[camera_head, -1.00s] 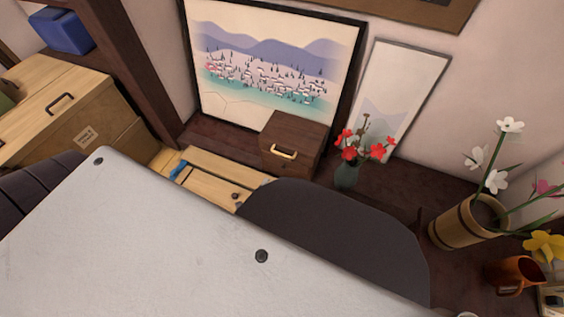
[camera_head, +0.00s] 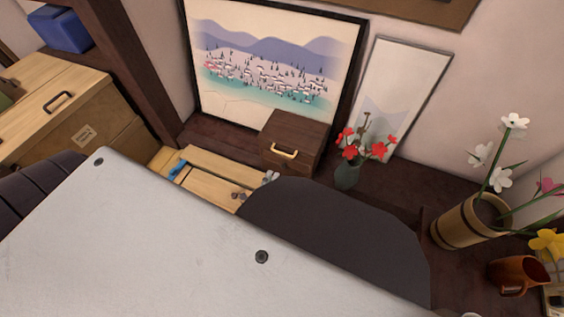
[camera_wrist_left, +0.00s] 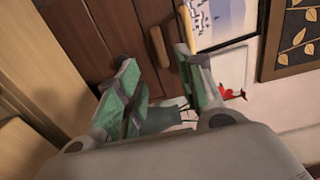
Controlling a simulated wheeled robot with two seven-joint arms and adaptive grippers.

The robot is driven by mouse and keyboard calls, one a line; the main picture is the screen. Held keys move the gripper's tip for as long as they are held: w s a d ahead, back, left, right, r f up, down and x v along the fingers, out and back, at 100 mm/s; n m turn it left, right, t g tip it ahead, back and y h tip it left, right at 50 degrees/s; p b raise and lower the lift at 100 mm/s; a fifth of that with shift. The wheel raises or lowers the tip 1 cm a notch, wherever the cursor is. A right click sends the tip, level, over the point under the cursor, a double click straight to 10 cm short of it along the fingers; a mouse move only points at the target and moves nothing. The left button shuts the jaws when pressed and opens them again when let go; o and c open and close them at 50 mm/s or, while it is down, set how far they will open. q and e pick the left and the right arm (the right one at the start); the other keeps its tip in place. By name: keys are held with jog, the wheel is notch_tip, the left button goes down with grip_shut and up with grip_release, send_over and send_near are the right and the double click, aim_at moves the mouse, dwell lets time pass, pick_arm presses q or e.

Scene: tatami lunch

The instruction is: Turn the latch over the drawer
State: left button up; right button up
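A tan wooden bar that looks like the latch (camera_wrist_left: 158,46) lies on dark boards (camera_wrist_left: 100,40) in the left wrist view. My left gripper (camera_wrist_left: 156,56) is open, with green-padded fingers on either side of the bar's line; I cannot tell whether they touch it. In the head view, small grey tips that look like my left gripper (camera_head: 254,186) show at the light wooden unit (camera_head: 208,188), beyond my large pale body part. My right gripper is not in view.
A large picture (camera_head: 270,60) leans on the wall. A blue piece (camera_head: 177,168) lies at the unit's left.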

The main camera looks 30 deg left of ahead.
aim_at(283, 158)
pick_arm(q)
jog(key=shift+w+a+b, duration=0.15)
jog(key=shift+w+b, duration=0.9)
jog(key=shift+w, duration=1.55)
jog(key=shift+w+a+b, duration=0.15)
jog(key=shift+w+b, duration=0.85)
jog(key=shift+w, duration=1.6)
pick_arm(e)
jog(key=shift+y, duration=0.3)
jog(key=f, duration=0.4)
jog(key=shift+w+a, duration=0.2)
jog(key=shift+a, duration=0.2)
pick_arm(q)
grip_shut()
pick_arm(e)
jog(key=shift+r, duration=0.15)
